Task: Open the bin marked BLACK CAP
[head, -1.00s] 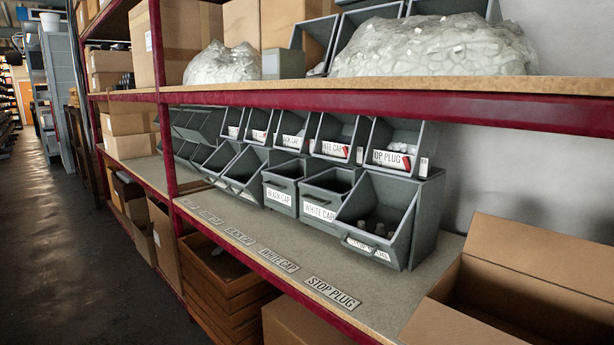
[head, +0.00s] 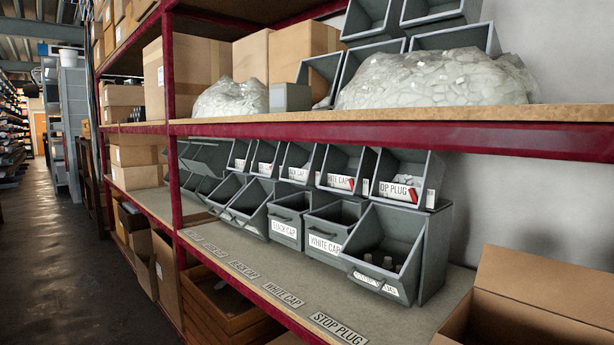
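The bin marked BLACK CAP (head: 286,231) is a grey bin in the lower row on the middle shelf, with a white label on its front. Its front stands upright and its top shows a dark gap; its contents cannot be seen. The bin marked WHITE CAP (head: 325,245) stands just to its right in a similar position. In the upper row, a grey bin with a partly hidden label ending in "ACK CAP" (head: 297,174) has its mouth facing forward. Neither of my grippers is in view.
The far-right lower bin (head: 378,281) is tipped forward, with small items inside. The shelf front (head: 205,222) is bare apart from flat name labels such as STOP PLUG (head: 338,328). An open cardboard box (head: 540,290) is at the lower right. The upper shelf's red beam (head: 400,134) overhangs the bins.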

